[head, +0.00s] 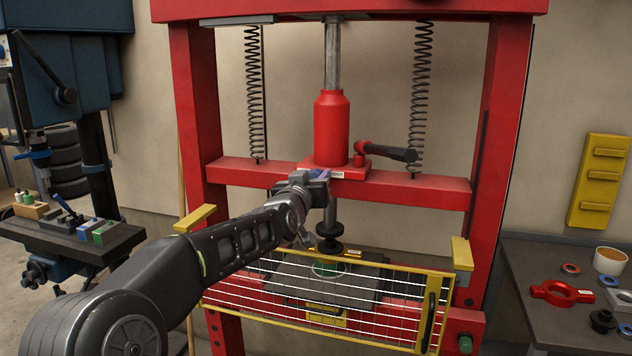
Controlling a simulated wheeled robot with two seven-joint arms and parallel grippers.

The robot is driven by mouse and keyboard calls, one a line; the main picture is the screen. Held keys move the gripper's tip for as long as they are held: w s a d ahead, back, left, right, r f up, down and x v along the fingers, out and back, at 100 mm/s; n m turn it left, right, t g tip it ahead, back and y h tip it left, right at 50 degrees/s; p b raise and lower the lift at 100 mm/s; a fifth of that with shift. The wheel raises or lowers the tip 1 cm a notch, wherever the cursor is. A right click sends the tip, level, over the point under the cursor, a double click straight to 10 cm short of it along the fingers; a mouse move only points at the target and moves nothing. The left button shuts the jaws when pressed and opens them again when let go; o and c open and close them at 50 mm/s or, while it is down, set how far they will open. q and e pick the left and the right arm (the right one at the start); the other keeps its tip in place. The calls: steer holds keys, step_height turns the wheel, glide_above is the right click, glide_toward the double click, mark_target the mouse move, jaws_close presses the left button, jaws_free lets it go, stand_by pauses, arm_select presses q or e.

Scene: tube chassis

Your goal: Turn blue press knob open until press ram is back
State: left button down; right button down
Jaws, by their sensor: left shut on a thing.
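A red shop press (198,100) stands in front of me. A red jack (331,128) sits on its crossbeam (430,190), and a grey rod (332,55) runs from the jack up to the top beam. Below the crossbeam the press ram (330,214) points down, with a dark disc (330,246) at its lower end above the bed. My left gripper (318,184) is at the front of the jack's base, shut on the blue press knob (321,174). The gripper hides most of the knob. My right gripper is out of view.
A yellow-framed mesh guard (434,310) crosses the front of the press bed. A black pump handle (388,152) sticks out right of the jack. A bench (530,262) with red and black parts stands at right, and a blue drill press (75,55) at left.

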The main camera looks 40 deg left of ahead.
arm_select(q)
steer(key=c, duration=1.1)
jaws_free()
steer(key=shift+o, duration=0.2)
steer(key=shift+s, duration=0.15)
steer(key=b+v, duration=0.1)
steer(key=v, duration=0.6)
steer(key=shift+s+d+b, duration=0.15)
steer(key=shift+s+b, duration=0.15)
